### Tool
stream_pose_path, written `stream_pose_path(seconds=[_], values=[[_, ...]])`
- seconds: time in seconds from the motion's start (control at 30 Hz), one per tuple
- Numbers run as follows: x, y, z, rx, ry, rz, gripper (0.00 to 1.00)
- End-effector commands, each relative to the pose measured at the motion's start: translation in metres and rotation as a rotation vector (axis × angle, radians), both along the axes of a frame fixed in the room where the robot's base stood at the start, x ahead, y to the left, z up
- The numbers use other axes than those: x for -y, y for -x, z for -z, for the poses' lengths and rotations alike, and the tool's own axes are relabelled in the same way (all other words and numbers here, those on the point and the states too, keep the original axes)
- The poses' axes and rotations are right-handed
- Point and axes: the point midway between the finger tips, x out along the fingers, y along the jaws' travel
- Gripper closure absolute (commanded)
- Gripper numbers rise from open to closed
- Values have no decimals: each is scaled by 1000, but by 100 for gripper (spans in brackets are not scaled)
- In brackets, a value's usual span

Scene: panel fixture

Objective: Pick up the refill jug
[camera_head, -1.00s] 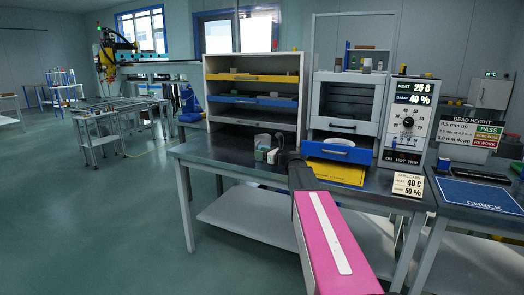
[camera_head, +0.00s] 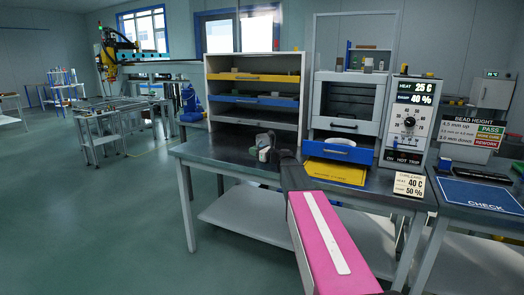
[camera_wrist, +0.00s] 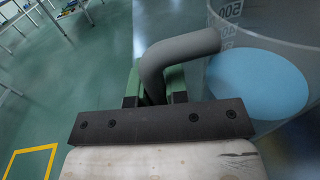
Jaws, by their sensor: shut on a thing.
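The refill jug (camera_wrist: 300,45) is clear with printed marks, a grey handle and light blue liquid inside. It fills the right side of the wrist view and is cut off by the edge. My gripper (camera_wrist: 155,90) is shut on its handle, which bends between the two green fingers. In the head view the jug (camera_head: 263,139) is small and pale, near the left end of the dark workbench. My gripper (camera_head: 266,154) is right beside it there, partly hidden by my arm. I cannot tell whether the jug touches the bench top.
A shelf unit with yellow and blue drawers (camera_head: 252,100) stands behind the jug. To the right are a cabinet with an open blue drawer (camera_head: 340,151), a yellow panel (camera_head: 336,171) and a HEAT dial box (camera_head: 408,122). Open floor (camera_head: 90,220) lies left of the bench (camera_head: 205,153).

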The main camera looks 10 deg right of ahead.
Motion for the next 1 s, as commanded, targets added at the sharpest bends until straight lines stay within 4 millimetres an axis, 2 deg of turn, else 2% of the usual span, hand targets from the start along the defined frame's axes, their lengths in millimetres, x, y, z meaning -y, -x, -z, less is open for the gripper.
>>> stream_pose_path(seconds=[0.47,0.83,1.0], values=[[0,0,-9,0,0,0,100],[0,0,-43,1,0,0,100],[-18,11,-52,1,1,-2,100]])
